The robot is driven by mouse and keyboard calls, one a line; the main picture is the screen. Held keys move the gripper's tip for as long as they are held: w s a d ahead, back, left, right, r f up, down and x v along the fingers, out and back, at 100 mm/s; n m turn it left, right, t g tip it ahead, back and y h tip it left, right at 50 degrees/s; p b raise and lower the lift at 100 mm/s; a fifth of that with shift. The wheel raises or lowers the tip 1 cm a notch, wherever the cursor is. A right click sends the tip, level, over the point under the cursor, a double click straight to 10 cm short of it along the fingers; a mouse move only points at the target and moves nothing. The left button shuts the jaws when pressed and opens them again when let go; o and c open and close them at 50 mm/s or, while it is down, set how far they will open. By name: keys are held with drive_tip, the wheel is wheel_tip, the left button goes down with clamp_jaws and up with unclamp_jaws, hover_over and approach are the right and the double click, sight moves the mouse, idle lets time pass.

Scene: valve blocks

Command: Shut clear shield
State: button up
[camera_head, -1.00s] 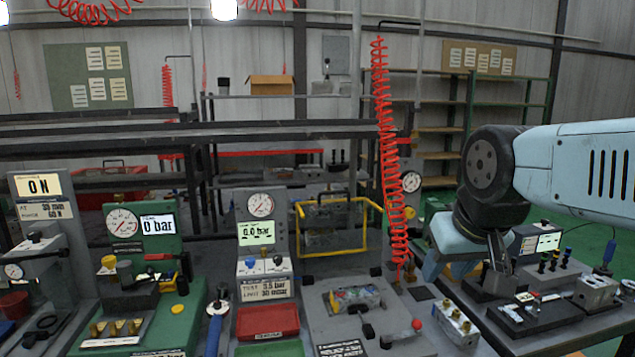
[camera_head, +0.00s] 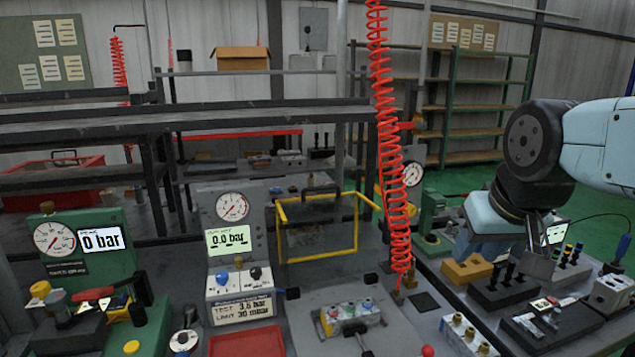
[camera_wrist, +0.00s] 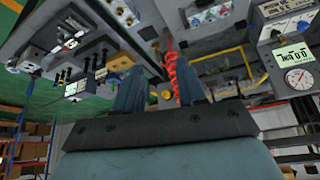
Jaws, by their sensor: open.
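The clear shield (camera_head: 317,255) is a see-through panel in a yellow frame. It stands raised behind the grey test station (camera_head: 300,320), right of its gauge panel. A valve block (camera_head: 352,312) with coloured parts sits uncovered in front of it. The yellow frame also shows in the wrist view (camera_wrist: 222,54), which looks upside down. My gripper (camera_head: 525,255) is over the right-hand bench, well right of the shield and apart from it. In the wrist view my two fingers (camera_wrist: 160,92) are spread with nothing held between them.
A red coiled hose (camera_head: 390,150) hangs between the shield and my arm. A lever with a red knob (camera_head: 428,351) is at the station's front. Black-topped fixtures (camera_head: 503,287) and a yellow block (camera_head: 468,268) lie below my gripper. A green gauge station (camera_head: 90,255) stands left.

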drive_tip(key=w+a+r+n+g, duration=0.1)
drive_tip(key=w+a+r+n, duration=0.25)
drive_tip(key=w, duration=0.35)
drive_tip(key=w+a+r+n, duration=0.2)
drive_tip(key=w+r+n, duration=0.15)
drive_tip(key=w, duration=0.35)
drive_tip(key=w+a+r+n+g, duration=0.1)
drive_tip(key=w+a+r+n, duration=0.2)
drive_tip(key=w, duration=0.4)
drive_tip(key=w+a+r+n+g, duration=0.1)
drive_tip(key=w+a+n, duration=0.25)
drive_tip(key=w, duration=0.25)
drive_tip(key=w+a+r+n, duration=0.1)
drive_tip(key=w+a+n, duration=0.1)
drive_tip(key=w+a, duration=0.3)
drive_tip(key=w+a+f+n+g, duration=0.1)
drive_tip(key=w+a+f+n, duration=0.2)
drive_tip(key=w, duration=0.3)
drive_tip(key=w+a+f+n+g, duration=0.1)
drive_tip(key=w+a+f+n, duration=0.25)
drive_tip(key=w, duration=0.25)
drive_tip(key=shift+m, duration=0.4)
drive_tip(key=f, duration=0.8)
drive_tip(key=w+f, duration=0.1)
drive_tip(key=f, duration=0.2)
drive_tip(key=shift+a+f, duration=0.2)
drive_tip(key=shift+f, duration=0.2)
clamp_jaws()
